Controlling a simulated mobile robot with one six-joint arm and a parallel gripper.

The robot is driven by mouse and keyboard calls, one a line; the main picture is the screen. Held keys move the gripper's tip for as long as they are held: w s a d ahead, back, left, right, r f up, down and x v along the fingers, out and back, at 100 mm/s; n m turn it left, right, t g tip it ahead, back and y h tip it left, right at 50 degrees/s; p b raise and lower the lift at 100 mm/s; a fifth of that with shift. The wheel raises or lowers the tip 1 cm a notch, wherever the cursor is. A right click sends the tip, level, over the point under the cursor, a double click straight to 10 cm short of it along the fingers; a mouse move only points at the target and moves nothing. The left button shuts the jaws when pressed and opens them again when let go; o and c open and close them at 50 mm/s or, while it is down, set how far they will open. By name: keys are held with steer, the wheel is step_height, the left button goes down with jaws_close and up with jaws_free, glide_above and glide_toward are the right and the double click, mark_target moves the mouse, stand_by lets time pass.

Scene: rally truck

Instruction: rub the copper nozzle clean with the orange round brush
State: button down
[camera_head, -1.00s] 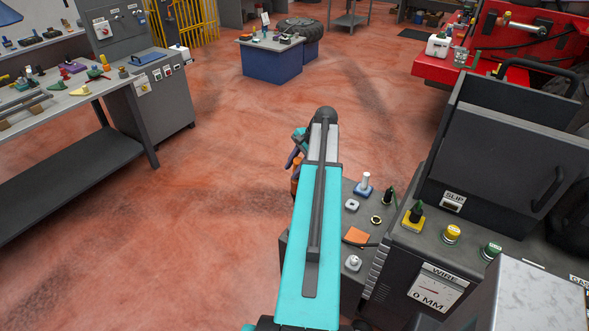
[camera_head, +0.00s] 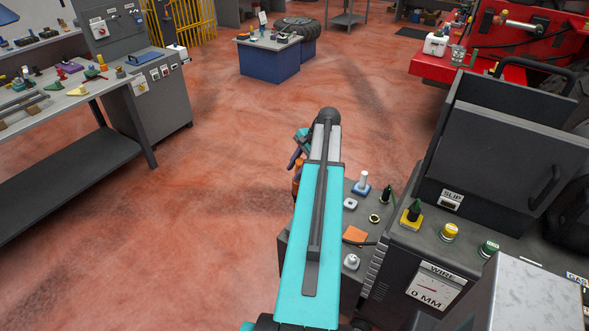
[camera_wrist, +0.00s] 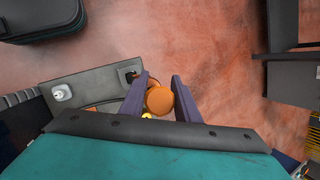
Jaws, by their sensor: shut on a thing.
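My gripper (camera_wrist: 161,84) is shut on the orange round brush (camera_wrist: 159,101), which shows as an orange disc between the two purple fingers in the wrist view. In the head view my gripper (camera_head: 297,160) is partly hidden beyond my teal arm, with the orange brush (camera_head: 297,184) just below it, left of the grey machine top. I cannot make out the copper nozzle for certain in either view. The fingers and brush may cover it. A small yellow piece (camera_wrist: 147,115) shows just below the brush in the wrist view.
The grey machine top (camera_head: 366,203) at right carries a blue-based peg (camera_head: 363,183), an orange patch (camera_head: 355,236) and a pale knob (camera_head: 351,262). A wire feeder case (camera_head: 425,262) stands beside it. A workbench (camera_head: 60,95) is far left. Open red floor lies between.

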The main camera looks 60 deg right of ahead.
steer(key=shift+w, duration=0.2)
steer(key=shift+w, duration=0.7)
steer(key=shift+s, duration=0.1)
stand_by(0.4)
steer(key=shift+s+f, duration=0.1)
steer(key=shift+s, duration=0.7)
steer(key=shift+w, duration=0.9)
